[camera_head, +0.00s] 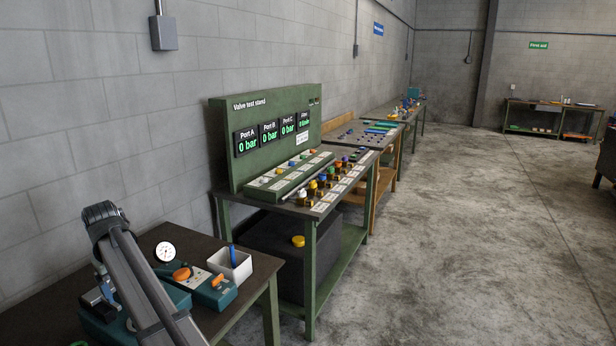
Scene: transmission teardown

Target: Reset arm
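My arm (140,275) shows at the lower left as dark grey links. It rises from the bottom edge to a rounded black joint (101,214) in front of the near table. The lower part of the arm is cut off by the frame. My gripper is not visible, so I cannot see its fingers or whether it holds anything.
The near table (240,308) holds a dial gauge (165,251), a teal device (212,290) and a white box (230,265). Beyond it stands the green valve test stand (225,130), its displays reading 0 bar. The concrete floor (470,230) at right is open.

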